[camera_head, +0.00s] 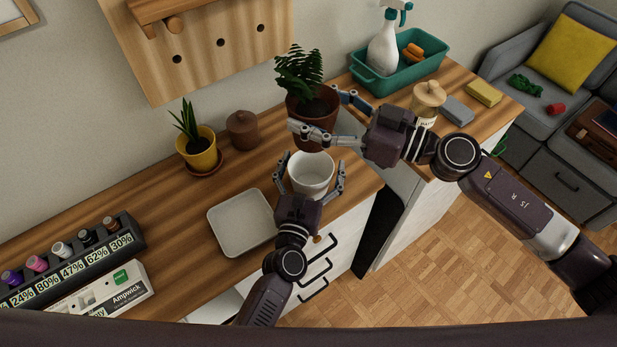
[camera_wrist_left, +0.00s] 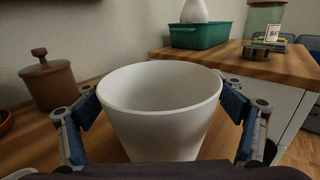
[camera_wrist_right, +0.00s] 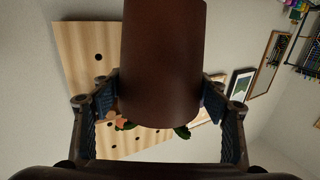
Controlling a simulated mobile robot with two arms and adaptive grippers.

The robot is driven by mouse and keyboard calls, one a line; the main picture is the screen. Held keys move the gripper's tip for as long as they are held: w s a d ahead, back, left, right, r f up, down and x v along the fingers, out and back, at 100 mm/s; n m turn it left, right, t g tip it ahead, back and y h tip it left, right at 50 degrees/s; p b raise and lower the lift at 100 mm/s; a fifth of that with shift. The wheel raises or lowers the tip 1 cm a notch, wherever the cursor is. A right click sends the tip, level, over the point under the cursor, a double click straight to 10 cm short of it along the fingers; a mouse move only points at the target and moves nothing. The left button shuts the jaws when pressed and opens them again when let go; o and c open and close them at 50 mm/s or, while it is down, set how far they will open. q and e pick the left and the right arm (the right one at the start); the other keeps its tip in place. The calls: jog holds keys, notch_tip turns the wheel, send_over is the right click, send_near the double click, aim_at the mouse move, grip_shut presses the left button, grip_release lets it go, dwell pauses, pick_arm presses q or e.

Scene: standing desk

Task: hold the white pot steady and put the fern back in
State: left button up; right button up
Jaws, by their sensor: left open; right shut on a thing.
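The white pot (camera_head: 311,178) stands upright near the desk's front edge, and its visible inside is empty. It also shows in the left wrist view (camera_wrist_left: 160,125). My left gripper (camera_head: 312,166) is open, with one finger on each side of the white pot. The fern (camera_head: 300,68) is in a brown pot (camera_head: 316,99), roughly upright, just behind and above the white pot in the head view. My right gripper (camera_head: 315,112) is shut on that brown pot from the right. The brown pot fills the middle of the right wrist view (camera_wrist_right: 162,65), with a finger at each side.
A yellow pot (camera_head: 197,150) with a plant, a brown lidded jar (camera_head: 242,130) and a white tray (camera_head: 240,222) stand to the left. A teal bin (camera_head: 432,62) with a spray bottle (camera_head: 383,50) and a lidded canister (camera_head: 427,100) are at the right.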

pick_arm(q)
jog(key=shift+x, duration=1.45)
jog(key=c, duration=1.3)
jog(key=shift+c, duration=0.9)
